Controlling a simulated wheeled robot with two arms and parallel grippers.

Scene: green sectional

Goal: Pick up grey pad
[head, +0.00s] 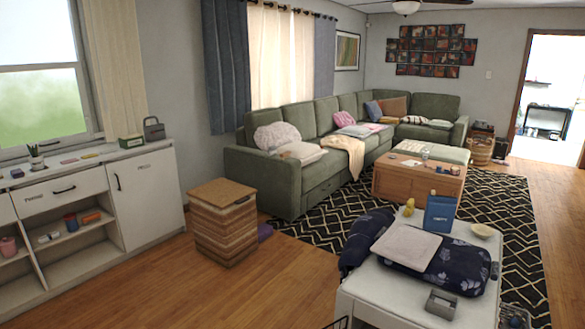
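A flat, pale grey square pad (407,246) lies on the white table (372,293) at the lower right of the head view. It rests partly over dark navy patterned cloth or a cushion (455,266), with another dark rolled piece (366,238) against its left side. Its upper face is uncovered. A small grey object with an opening (441,303) stands apart from it near the table's front. Neither of my grippers is in view.
The white table also holds a blue box (440,214), a yellow figure (409,207) and a small bowl (482,231). A green sectional (285,165) and wooden coffee table (408,184) are behind. Floor between basket and white table is clear.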

